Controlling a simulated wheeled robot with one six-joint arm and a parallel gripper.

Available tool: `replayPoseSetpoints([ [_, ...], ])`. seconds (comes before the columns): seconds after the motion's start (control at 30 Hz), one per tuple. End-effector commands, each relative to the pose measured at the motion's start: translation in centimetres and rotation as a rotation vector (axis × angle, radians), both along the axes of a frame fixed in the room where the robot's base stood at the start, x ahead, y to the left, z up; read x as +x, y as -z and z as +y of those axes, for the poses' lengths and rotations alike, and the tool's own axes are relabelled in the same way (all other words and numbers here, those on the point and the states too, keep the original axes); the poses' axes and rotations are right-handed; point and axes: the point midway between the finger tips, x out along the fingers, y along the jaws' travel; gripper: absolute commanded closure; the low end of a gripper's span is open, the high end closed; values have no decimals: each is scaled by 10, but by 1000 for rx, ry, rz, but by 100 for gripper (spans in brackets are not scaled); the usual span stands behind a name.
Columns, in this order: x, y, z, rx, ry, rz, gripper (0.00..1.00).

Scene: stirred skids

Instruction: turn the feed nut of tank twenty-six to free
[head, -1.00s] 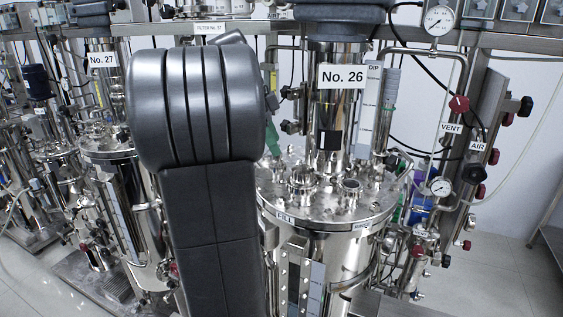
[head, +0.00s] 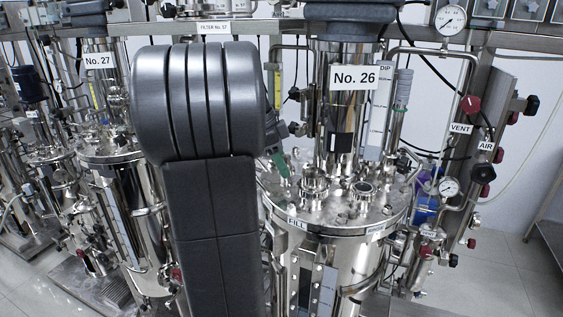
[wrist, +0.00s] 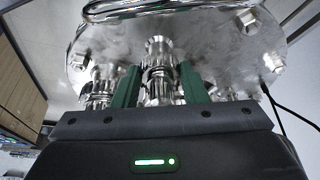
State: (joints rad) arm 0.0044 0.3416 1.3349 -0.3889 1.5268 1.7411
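Tank No. 26 (head: 335,258) is a steel vessel with a crowded lid, right of centre in the head view. Its number plate (head: 354,77) hangs above the lid. My gripper shows in the wrist view with two green fingers (wrist: 162,86) apart. A ribbed steel fitting (wrist: 159,60) appears between and beyond them; I cannot tell whether they touch it. In the head view a green finger (head: 279,163) shows at the lid's left edge, beside my dark arm. I cannot pick out a labelled feed nut; my arm hides part of the lid's left side.
Tank No. 27 (head: 122,157) stands to the left. Right of tank 26 are pipes, gauges (head: 449,187), and VENT (head: 470,104) and AIR (head: 483,173) knobs. A steel beam (head: 275,28) crosses above. Clear floor (head: 505,265) lies at the lower right.

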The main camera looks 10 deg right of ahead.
Motion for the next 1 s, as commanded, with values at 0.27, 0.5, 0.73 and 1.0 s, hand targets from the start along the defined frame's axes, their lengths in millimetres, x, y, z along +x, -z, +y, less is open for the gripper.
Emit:
replayPoseSetpoints([
  [0.27,0,0,0,0,-15,0,84],
  [0.5,-1,1,0,0,-112,-2,84],
  [0.73,-4,1,0,0,-299,-3,84],
  [1.0,-7,0,-1,-1,-556,-4,84],
])
